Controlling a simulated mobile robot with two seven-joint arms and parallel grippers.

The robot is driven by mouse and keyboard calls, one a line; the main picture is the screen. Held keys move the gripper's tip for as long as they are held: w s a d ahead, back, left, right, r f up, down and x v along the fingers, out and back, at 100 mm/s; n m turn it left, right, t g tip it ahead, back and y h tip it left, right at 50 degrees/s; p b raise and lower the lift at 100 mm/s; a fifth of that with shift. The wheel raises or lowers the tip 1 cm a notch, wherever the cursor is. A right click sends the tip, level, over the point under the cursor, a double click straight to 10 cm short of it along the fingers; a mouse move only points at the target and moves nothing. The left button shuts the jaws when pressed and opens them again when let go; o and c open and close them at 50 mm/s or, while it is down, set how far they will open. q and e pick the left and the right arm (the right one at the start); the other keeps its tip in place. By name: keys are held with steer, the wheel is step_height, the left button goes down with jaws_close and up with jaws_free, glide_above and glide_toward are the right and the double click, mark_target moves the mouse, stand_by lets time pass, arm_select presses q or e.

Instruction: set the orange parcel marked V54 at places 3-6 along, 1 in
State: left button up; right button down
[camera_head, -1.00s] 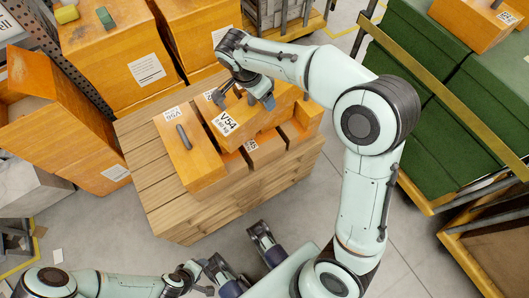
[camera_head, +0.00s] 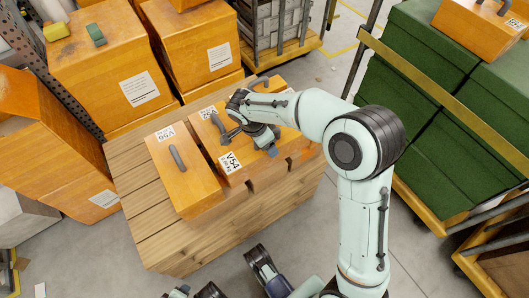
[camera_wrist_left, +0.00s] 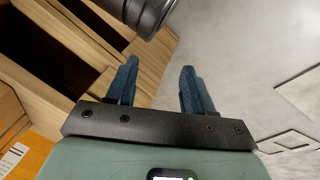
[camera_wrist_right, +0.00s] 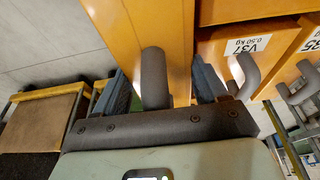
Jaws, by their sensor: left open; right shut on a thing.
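The orange parcel marked V54 (camera_head: 235,177) is over the wooden pallet table, right of another orange parcel (camera_head: 185,188) with a grey handle. Its label faces up at its near left corner. My right gripper (camera_head: 262,140) is above it. In the right wrist view my right gripper (camera_wrist_right: 158,72) is shut on its grey handle (camera_wrist_right: 154,80). I cannot tell whether the parcel rests or still hangs slightly. My left gripper (camera_wrist_left: 158,78) is open and empty in the left wrist view, near the wooden edge. Parts of the parcel are hidden by my right arm.
The slatted wooden table (camera_head: 160,228) is bare at its left and front. Orange parcels (camera_head: 110,65) stand behind it and at the left. Green boxes (camera_head: 435,130) stand on a cart at the right.

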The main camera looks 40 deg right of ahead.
mark_target(266, 152)
step_height(266, 152, down, 5)
steer(key=shift+r+b, duration=0.1)
steer(key=shift+b, duration=0.55)
arm_select(q)
steer(key=shift+g, duration=0.5)
steer(key=shift+s+a+f, duration=0.15)
steer(key=shift+s+f, duration=0.6)
steer(key=shift+s, duration=0.05)
steer(key=shift+s+a+f, duration=0.1)
steer(key=shift+s+f, duration=0.6)
steer(key=shift+s, duration=0.05)
arm_select(e)
steer(key=shift+f, duration=0.45)
arm_select(q)
steer(key=shift+f, duration=0.1)
arm_select(e)
steer(key=shift+f, duration=0.1)
steer(key=shift+c, duration=1.6)
jaws_free()
steer(key=shift+f, duration=0.1)
arm_select(q)
steer(key=shift+s+f, duration=0.1)
steer(key=shift+s, duration=0.15)
